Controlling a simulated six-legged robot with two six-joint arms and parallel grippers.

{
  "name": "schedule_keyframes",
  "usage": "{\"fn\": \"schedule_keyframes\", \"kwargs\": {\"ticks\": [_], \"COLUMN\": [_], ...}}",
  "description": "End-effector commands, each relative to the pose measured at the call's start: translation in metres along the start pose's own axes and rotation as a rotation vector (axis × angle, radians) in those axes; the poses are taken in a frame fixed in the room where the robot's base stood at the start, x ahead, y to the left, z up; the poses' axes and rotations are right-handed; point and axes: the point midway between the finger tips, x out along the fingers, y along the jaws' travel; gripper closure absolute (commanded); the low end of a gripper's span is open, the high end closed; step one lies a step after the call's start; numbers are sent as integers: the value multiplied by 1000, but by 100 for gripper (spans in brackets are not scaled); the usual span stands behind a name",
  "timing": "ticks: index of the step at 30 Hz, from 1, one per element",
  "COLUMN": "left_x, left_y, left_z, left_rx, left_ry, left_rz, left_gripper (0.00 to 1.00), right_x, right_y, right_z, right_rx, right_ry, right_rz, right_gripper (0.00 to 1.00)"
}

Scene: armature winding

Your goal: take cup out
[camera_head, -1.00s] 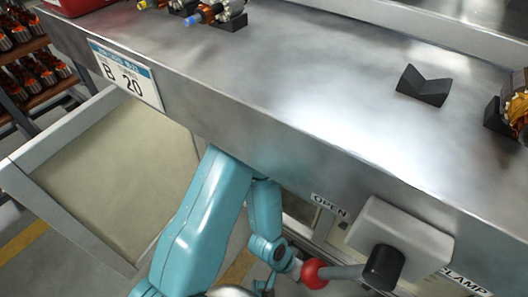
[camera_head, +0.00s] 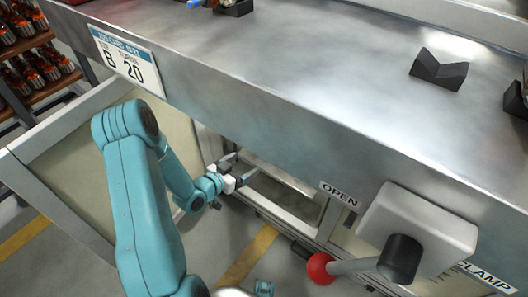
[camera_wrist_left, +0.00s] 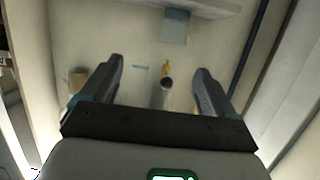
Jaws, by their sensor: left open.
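My left gripper (camera_head: 240,167) is open at the cabinet opening below the bench, beside the pulled-out drawer. In the left wrist view the open gripper (camera_wrist_left: 160,67) faces a pale compartment, with nothing between its fingers that I can see being held. A grey upright cylinder with a dark top (camera_wrist_left: 163,92) shows between the fingers, farther in. A small tan item (camera_wrist_left: 77,79) stands left of the left finger. I cannot tell which of these is the cup. The head view does not show the cup. My right gripper is not in view.
The open drawer (camera_head: 40,200) looks empty where visible. The metal bench (camera_head: 270,80) overhangs the opening. A lever with a red knob (camera_head: 320,268) juts out at the right, near the OPEN label.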

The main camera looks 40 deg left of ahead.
Motion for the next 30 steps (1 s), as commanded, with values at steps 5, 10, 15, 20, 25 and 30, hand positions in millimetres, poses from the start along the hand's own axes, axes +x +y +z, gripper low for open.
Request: {"fn": "schedule_keyframes", "kwargs": {"ticks": [5,10,15,20,25,30], "left_x": [-3,34,73,96,108,137], "left_y": [-18,-18,-20,-21,-22,-23], "left_z": [11,13,13,12,12,10], "left_rx": [-9,-8,-9,-11,-10,-10], "left_ry": [-15,-14,-15,-16,-15,-14], "left_rz": [-42,-40,-41,-42,-42,-41], "left_gripper": [11,11,11,11,11,11], "right_x": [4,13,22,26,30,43], "right_y": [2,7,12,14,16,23], "right_z": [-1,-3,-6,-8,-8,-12], "right_rx": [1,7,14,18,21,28], "right_ry": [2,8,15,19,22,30], "right_rz": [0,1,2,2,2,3], "right_gripper": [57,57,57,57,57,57]}}
